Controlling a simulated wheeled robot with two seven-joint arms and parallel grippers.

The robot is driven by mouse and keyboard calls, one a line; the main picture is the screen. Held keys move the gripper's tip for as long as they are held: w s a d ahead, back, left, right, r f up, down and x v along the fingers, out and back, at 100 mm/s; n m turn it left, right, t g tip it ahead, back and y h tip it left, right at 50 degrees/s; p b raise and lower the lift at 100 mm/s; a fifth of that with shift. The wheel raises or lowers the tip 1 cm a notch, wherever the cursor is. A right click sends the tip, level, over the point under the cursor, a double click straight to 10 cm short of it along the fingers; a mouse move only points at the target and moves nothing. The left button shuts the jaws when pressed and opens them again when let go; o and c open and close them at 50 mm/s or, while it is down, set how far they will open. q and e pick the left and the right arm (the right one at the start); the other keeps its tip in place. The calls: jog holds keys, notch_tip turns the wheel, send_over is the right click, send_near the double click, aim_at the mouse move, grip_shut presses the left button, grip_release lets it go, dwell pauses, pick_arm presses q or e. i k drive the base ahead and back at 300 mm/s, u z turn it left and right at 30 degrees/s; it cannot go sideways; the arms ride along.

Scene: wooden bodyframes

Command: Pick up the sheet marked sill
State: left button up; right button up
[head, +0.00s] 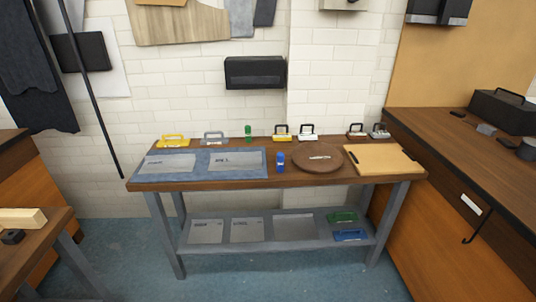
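Several grey sheets with small dark markings show; the markings are too small to read surely, so I cannot tell which one says sill. On the bench top, a left sheet (168,165) and a right sheet (235,161) lie flat and apart on a blue-grey mat (200,175). On the lower shelf, a left sheet (206,235) and a middle sheet (247,234) bear dark markings. A plain grey sheet (284,229) lies to their right. Neither of my grippers is in view.
The bench (310,178) also holds a round brown board (318,163), a tan board (383,160), a blue bottle-like item (280,160) and several handled blocks along the back. Green (342,216) and blue (350,235) handled items lie on the shelf. Counters flank both sides; blue floor is clear in front.

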aim_at(242, 159)
jog(key=z, duration=0.35)
jog(key=i, duration=0.8)
jog(key=u, duration=0.7)
jog(key=i, duration=0.8)
jog(key=u, duration=0.9)
